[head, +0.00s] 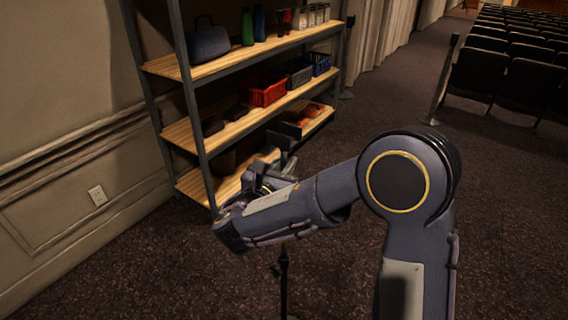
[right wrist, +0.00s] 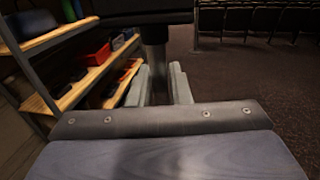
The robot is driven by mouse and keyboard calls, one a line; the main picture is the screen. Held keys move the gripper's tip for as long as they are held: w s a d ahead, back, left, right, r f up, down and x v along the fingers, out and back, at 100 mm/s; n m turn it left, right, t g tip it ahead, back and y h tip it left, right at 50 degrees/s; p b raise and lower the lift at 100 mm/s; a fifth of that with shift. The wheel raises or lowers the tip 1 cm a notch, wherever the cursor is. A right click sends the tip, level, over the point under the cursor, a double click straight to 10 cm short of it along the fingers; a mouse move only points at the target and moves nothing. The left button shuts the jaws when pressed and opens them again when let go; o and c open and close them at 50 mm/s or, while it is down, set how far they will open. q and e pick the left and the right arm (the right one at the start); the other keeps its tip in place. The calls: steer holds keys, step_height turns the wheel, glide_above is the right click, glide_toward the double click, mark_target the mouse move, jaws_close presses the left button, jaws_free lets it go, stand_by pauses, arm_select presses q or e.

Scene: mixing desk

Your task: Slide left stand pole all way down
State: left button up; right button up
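The stand pole (right wrist: 156,62) is a dark upright tube in the right wrist view, with a wide dark part (right wrist: 140,16) above it. In the head view, a thin lower length of the stand (head: 284,275) shows below my right forearm. The stand's feet are out of view. My left gripper is not in view.
A shelf unit (head: 175,134) against the left wall holds bottles, a red basket (head: 268,93), dark boxes and a blue case (head: 208,43). It stands close behind my right gripper. A post (head: 443,80) and rows of dark chairs (head: 505,82) are at the right. Carpet lies open between.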

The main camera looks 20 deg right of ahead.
mark_target(283, 247)
jaws_close()
step_height(283, 247, down, 29)
steer(key=b, duration=2.1)
steer(key=shift+s, duration=0.1)
steer(key=shift+f+b, duration=0.6)
steer(key=shift+f, duration=0.35)
steer(key=shift+o, duration=1.5)
jaws_free()
steer(key=shift+o, duration=0.5)
steer(key=shift+a+r, duration=0.1)
steer(key=shift+r, duration=0.1)
